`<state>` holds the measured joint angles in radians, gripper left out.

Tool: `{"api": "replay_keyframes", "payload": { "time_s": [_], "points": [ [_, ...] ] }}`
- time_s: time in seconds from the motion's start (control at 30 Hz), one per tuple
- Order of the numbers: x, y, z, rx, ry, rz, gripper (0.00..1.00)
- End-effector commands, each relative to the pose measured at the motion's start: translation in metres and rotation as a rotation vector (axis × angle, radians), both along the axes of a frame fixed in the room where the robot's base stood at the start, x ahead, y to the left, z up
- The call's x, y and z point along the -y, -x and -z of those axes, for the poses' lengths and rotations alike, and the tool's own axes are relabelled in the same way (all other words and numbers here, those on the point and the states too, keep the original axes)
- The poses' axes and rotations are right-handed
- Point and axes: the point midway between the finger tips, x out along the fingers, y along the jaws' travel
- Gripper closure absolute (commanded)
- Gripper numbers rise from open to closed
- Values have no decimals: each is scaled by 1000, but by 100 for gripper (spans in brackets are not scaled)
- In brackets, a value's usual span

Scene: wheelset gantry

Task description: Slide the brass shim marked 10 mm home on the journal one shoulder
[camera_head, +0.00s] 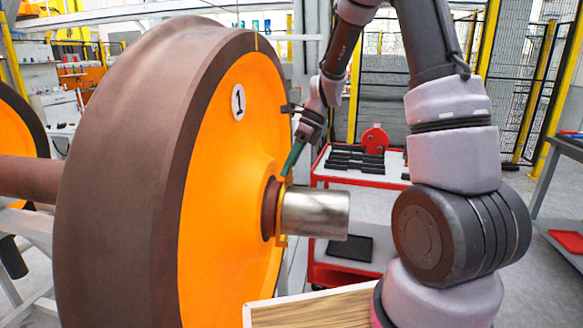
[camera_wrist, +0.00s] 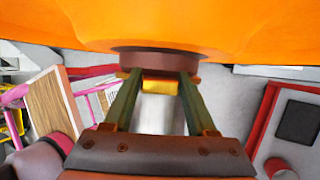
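The orange wheel (camera_head: 225,190), marked 1, has a dark hub shoulder (camera_head: 270,208) with the bare steel journal (camera_head: 315,214) sticking out to the right. The brass shim (camera_head: 282,240) is around the journal, right by the shoulder face; whether it touches is too small to tell. Its marking is not readable. My gripper (camera_head: 288,172) reaches down from above the journal. The journal (camera_wrist: 162,115) lies below the block, partly hidden by my gripper.
A red cart (camera_head: 330,275) with black pieces and a red item stands behind the journal. A wooden-topped table (camera_head: 310,312) is at the front, below the journal. Yellow-framed mesh fencing stands at the back. A grey bench (camera_head: 570,150) is at the far right.

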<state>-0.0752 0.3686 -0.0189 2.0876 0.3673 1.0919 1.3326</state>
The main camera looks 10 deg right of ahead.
Motion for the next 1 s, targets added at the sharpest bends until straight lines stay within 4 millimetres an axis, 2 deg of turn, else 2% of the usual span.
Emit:
{"api": "replay_keyframes", "payload": {
  "time_s": [0.03,0.07,0.47,0.57,0.8,1.0],
  "points": [
    [0,0,0,0,0,0,22],
    [0,0,0,0,0,0,11],
    [3,-1,-5,2,0,1,10],
    [9,-4,-16,3,0,2,10],
    [33,-11,-59,4,-1,2,10],
    [48,-14,-85,2,-1,1,10]
  ]
}}
